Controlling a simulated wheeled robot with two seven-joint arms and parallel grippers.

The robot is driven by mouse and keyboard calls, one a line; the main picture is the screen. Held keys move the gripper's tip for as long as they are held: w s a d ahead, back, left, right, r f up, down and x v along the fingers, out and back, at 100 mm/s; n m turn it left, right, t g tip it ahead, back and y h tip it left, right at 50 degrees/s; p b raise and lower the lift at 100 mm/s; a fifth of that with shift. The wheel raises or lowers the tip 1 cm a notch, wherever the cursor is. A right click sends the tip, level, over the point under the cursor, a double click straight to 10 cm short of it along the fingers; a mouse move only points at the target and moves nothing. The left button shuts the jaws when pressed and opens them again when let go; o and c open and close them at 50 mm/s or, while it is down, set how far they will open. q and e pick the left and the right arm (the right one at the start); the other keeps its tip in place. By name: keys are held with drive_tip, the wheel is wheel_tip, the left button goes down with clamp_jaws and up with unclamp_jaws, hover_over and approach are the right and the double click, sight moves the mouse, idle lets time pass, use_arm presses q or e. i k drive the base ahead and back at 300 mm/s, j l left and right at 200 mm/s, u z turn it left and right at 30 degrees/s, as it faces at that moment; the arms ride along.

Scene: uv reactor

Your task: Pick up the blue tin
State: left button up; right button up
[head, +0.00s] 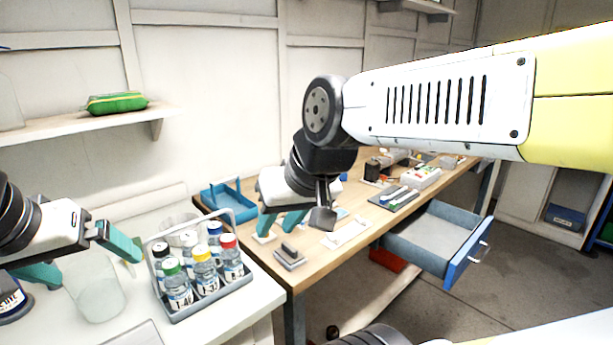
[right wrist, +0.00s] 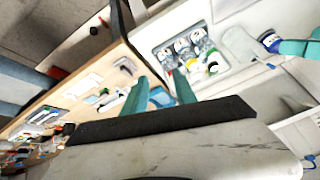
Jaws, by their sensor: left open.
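A dark blue tin (head: 12,304) with a white lettered label stands on the white bench at the lower left of the head view, partly cut off by the frame edge. What looks like the same tin (right wrist: 271,42) shows at the upper right of the right wrist view, near a teal finger. My left gripper (head: 80,258) is open and empty, above and to the right of the tin, with one finger close over it. My right gripper (head: 280,222) is over the wooden bench with its fingers apart; they also show in the right wrist view (right wrist: 161,92), with nothing held between them.
A clear glass beaker (head: 96,296) stands just right of the tin. A grey caddy (head: 212,300) with several capped bottles stands beyond it. A blue tray (head: 228,203) lies on the wooden bench. An open blue drawer (head: 462,262) juts out from it. A shelf (head: 70,127) is above left.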

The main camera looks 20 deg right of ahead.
sight(343, 178)
drive_tip(key=i+l+u, duration=0.1)
drive_tip(key=l, duration=0.45)
drive_tip(key=i+l+u, duration=0.1)
drive_tip(key=l, duration=0.5)
drive_tip(key=i+l+u, duration=0.1)
drive_tip(key=l, duration=0.5)
drive_tip(key=i+l+u, duration=0.1)
drive_tip(key=l, duration=0.5)
drive_tip(key=i, duration=0.1)
